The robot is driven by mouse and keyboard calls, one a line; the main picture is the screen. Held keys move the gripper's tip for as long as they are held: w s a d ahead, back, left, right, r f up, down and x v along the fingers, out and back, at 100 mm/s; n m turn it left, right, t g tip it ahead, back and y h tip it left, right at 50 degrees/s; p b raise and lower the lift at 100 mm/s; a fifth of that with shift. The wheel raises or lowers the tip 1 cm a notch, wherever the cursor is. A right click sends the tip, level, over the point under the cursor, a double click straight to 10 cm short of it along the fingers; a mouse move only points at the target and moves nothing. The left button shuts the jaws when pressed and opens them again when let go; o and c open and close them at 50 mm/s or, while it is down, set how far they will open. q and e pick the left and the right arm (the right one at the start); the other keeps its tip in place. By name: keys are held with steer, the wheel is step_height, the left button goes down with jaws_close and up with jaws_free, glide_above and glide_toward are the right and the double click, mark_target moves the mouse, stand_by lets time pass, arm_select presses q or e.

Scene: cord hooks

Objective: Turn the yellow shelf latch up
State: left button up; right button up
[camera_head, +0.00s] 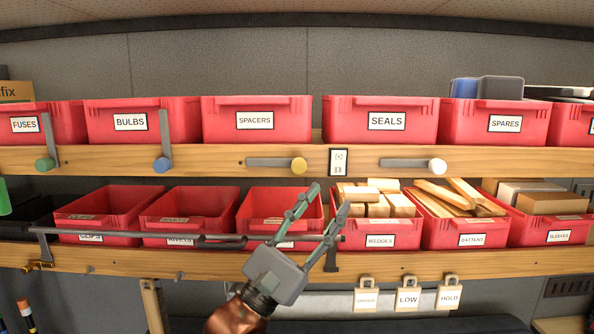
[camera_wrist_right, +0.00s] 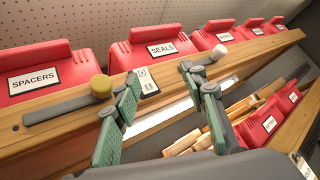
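The yellow shelf latch is a grey bar (camera_head: 268,162) with a round yellow knob (camera_head: 299,165) at its right end, on the front edge of the upper shelf below the SPACERS bin. The bar lies level, pointing left from the knob. In the right wrist view the knob (camera_wrist_right: 101,86) and bar (camera_wrist_right: 60,107) are left of the fingers. My right gripper (camera_head: 329,200) is open and empty, below and right of the knob, in front of the lower bins. Its fingers also show in the wrist view (camera_wrist_right: 160,78), apart from the latch. My left gripper is out of view.
The green (camera_head: 45,164) and blue (camera_head: 162,164) latches have upright bars; the white latch (camera_head: 437,166) has a level bar pointing left. A small plate (camera_head: 338,162) sits between yellow and white. A long dark rod (camera_head: 150,236) runs along the lower shelf. Red bins line both shelves.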

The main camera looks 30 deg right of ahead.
mark_target(297, 170)
steer(key=w+a+r+n+t+y, duration=0.2)
steer(key=w+a+r+t+y, duration=0.15)
steer(key=a+t+y, duration=0.4)
steer(key=shift+t+y, duration=0.95)
steer(key=p+x, duration=0.1)
steer(key=x, duration=0.4)
steer(key=p+x, duration=0.1)
steer(key=x, duration=0.2)
steer(key=shift+s+d+p, duration=0.3)
steer(key=shift+d+p, duration=0.05)
steer(key=shift+d, duration=0.05)
steer(key=shift+c, duration=0.2)
jaws_close()
steer(key=shift+f, duration=0.1)
